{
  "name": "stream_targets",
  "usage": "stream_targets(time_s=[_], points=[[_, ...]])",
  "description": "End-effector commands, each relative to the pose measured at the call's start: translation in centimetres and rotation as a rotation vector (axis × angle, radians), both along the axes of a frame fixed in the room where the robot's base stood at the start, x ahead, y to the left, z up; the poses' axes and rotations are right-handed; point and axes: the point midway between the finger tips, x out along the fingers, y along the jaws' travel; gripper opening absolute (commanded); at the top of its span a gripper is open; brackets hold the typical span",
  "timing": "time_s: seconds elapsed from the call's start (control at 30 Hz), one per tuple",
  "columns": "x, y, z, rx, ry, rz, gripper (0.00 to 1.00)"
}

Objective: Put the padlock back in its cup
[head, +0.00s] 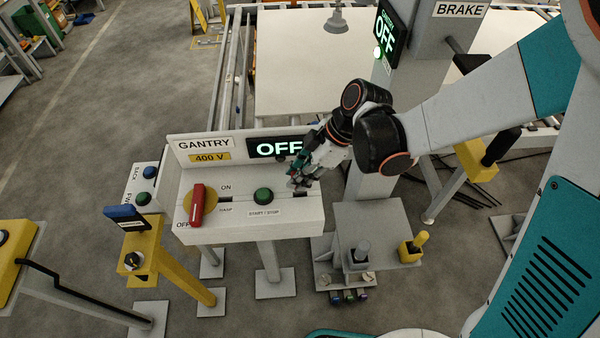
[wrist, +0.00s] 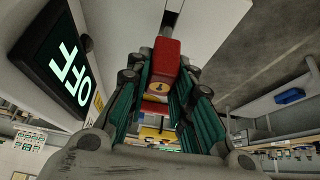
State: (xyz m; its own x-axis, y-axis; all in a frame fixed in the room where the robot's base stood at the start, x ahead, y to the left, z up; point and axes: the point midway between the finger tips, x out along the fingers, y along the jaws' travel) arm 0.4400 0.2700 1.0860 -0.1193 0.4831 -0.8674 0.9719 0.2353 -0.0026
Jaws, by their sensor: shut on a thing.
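The red padlock (wrist: 166,58) is between the teal fingers of my gripper (wrist: 160,82) in the wrist view. A dark keyhole mark shows on its face. A grey bar and a dark slot in a pale surface show just beyond it. In the head view my gripper (head: 299,180) is at the right end of the white gantry console (head: 240,228), close over its top. It hides the padlock there. I cannot clearly make out the padlock's cup; the fingers and arm cover that end of the console.
The console carries a red rotary handle (head: 197,205) at OFF and a green button (head: 263,195). Its lit OFF display (head: 276,148) stands behind, close to my wrist. A grey post (head: 375,140) rises to the right. A low grey stand (head: 378,220) is below right.

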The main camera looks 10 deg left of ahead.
Motion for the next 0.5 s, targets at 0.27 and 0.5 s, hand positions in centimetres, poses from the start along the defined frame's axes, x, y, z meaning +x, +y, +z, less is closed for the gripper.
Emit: stream_targets(time_s=[0.27, 0.5], points=[[0.0, 0.0, -0.6, 0.000, 0.000, 0.000, 0.00], [0.0, 0.0, -1.5, 0.000, 0.000, 0.000, 0.00]])
